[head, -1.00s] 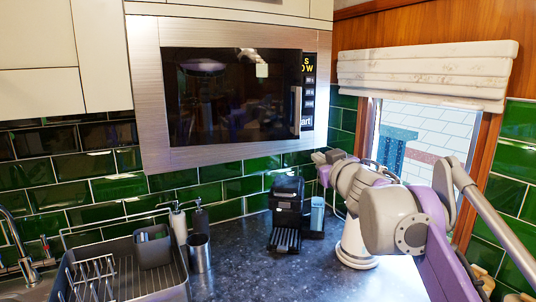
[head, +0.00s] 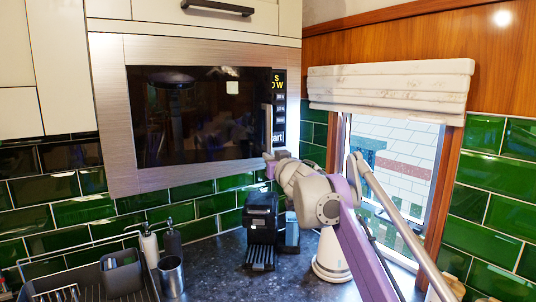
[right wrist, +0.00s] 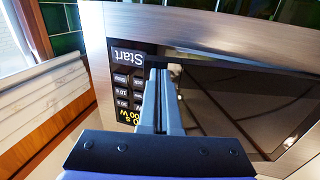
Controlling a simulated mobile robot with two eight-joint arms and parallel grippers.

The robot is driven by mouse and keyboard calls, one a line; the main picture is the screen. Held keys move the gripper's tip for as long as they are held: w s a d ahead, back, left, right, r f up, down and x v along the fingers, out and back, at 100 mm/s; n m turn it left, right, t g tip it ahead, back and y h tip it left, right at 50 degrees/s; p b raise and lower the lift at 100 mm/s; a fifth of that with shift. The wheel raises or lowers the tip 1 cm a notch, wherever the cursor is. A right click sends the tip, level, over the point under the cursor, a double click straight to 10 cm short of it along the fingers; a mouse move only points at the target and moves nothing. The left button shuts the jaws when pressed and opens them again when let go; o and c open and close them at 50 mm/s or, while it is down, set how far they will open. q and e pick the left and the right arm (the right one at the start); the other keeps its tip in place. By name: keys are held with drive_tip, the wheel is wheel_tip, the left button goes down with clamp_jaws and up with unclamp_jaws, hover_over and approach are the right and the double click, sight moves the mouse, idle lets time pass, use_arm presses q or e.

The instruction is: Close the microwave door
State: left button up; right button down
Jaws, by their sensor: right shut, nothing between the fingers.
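The built-in microwave (head: 107,110) has a steel frame and a dark glass door (head: 190,115) with an upright handle (head: 267,128) at its right edge. The door looks flush or nearly flush in the head view; I cannot tell if a small gap is left. My right gripper (head: 270,158) is at the microwave's lower right corner, below the handle. In the right wrist view, its fingers (right wrist: 161,75) are together and empty, in front of the button panel (right wrist: 125,85) beside the dark door (right wrist: 235,100). Contact cannot be told. My left gripper is out of view.
Below, the dark counter (head: 215,268) holds a black coffee machine (head: 262,230), a metal cup (head: 171,276) and a dish rack (head: 90,290). A window with a white blind (head: 390,85) is at the right. Cupboards (head: 60,60) are above and left.

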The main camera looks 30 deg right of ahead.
drive_tip(key=shift+w+d, duration=0.1)
drive_tip(key=shift+w, duration=0.45)
